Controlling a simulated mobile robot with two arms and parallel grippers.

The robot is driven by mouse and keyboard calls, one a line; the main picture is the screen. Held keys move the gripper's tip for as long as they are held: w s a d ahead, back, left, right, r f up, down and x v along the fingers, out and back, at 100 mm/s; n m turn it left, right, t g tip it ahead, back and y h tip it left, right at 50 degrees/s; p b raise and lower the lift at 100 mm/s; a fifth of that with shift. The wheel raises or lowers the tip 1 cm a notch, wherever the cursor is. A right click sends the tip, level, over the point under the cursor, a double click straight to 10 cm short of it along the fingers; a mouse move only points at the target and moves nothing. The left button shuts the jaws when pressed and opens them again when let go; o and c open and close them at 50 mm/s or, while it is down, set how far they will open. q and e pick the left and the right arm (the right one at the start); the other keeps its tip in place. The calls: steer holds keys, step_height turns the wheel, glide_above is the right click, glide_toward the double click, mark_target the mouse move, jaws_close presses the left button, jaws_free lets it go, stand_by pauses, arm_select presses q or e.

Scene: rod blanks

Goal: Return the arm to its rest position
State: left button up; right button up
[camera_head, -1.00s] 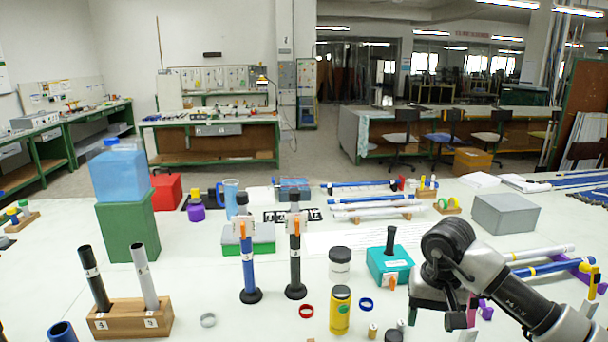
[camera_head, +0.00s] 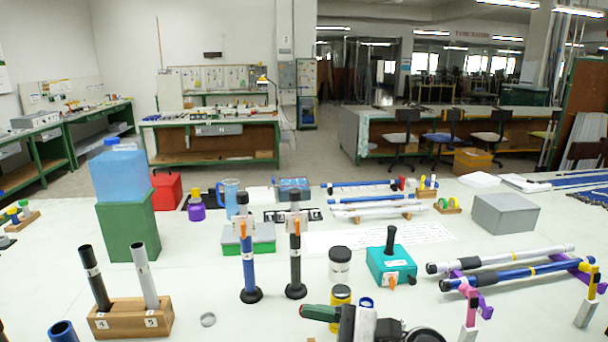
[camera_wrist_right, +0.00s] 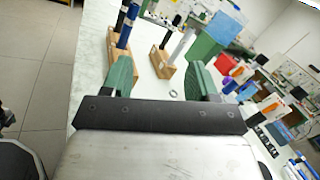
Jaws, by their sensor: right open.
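My right gripper (camera_wrist_right: 157,66) is open in the right wrist view, its two green fingers wide apart with nothing between them. In the head view my right gripper's green finger (camera_head: 321,312) shows low at the bottom centre, pointing left, in front of the yellow jar (camera_head: 341,295). The wrist and part of my right arm (camera_head: 375,324) show beside it at the bottom edge; the rest is cut off. My left gripper is not in view.
A wooden block (camera_head: 130,317) with two upright rods stands at the left. Two upright rods on black bases, blue (camera_head: 248,270) and black (camera_head: 295,262), stand mid-table. A teal box (camera_head: 391,266) and long rods on purple supports (camera_head: 512,262) are at the right.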

steer(key=w+d+m+t+h, duration=0.1)
steer(key=d+m+t+h, duration=0.4)
steer(key=m+t, duration=0.7)
steer(key=w+d+m+t+h, duration=0.1)
steer(key=d+m+t+h, duration=0.45)
steer(key=m, duration=1.35)
steer(key=s+d+f+m+g+h, duration=0.3)
steer(key=d+f+m+h, duration=0.1)
steer(key=f+m, duration=0.25)
steer(key=s+d+f+m+g+h, duration=0.35)
steer(key=f+m+h, duration=0.2)
steer(key=m, duration=0.25)
steer(key=s+d+f+m+g+y, duration=0.1)
steer(key=s+f+m+g, duration=0.45)
steer(key=s, duration=0.35)
steer(key=s+f+m+g, duration=0.4)
steer(key=s+f+g, duration=0.15)
steer(key=s, duration=0.35)
step_height(320, 180, down, 28)
steer(key=g+b, duration=0.1)
steer(key=b, duration=0.1)
steer(key=s+d+f+n+g+b, duration=0.1)
steer(key=s+d+f+b, duration=0.1)
steer(key=s+f, duration=1.4)
step_height(320, 180, down, 3)
steer(key=shift+s+d+r, duration=0.1)
steer(key=shift+s+d, duration=0.1)
steer(key=shift+d, duration=0.45)
